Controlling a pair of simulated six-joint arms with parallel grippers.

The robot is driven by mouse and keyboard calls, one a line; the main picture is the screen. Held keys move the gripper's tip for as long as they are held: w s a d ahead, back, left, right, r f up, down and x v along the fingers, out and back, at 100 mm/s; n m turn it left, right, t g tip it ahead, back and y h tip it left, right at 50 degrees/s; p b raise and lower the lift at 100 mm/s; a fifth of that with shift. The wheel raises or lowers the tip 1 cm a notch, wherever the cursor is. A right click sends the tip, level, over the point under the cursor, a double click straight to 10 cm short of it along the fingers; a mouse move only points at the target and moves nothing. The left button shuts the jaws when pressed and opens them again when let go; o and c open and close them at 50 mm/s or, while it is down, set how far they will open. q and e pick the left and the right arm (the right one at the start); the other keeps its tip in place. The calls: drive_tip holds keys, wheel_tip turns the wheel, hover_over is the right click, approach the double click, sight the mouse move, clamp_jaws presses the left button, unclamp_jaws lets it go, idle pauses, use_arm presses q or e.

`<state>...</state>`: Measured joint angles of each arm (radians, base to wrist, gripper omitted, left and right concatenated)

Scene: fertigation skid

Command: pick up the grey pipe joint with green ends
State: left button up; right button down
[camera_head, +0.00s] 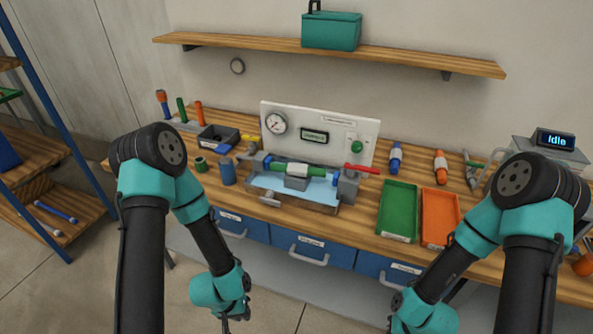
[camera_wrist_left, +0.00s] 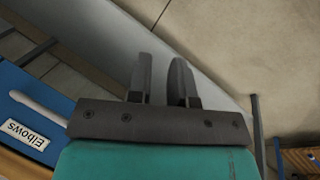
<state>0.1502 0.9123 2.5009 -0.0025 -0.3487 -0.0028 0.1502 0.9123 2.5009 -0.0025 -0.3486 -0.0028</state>
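A pale pipe piece with green ends (camera_head: 297,169) lies across the middle of the small skid on the workbench, between blue parts. It is the closest match to the grey pipe joint, but its exact shade is unclear at this size. My left gripper (camera_head: 236,319) hangs low in front of the bench, below the drawers and well away from it. The left wrist view shows its two fingers (camera_wrist_left: 163,72) apart, with nothing between them. My right gripper (camera_head: 391,319) is at the bottom edge, in front of the bench; its fingers are too small to read.
The skid has a gauge panel (camera_head: 318,130) behind it. A green tray (camera_head: 398,211) and an orange tray (camera_head: 440,218) lie to its right, a black bin (camera_head: 218,138) to its left. Blue drawers (camera_head: 298,246) with protruding handles front the bench. A wooden shelf (camera_head: 390,58) hangs above.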

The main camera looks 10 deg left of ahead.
use_arm(q)
drive_tip(key=o, duration=1.1)
drive_tip(key=shift+c, duration=0.2)
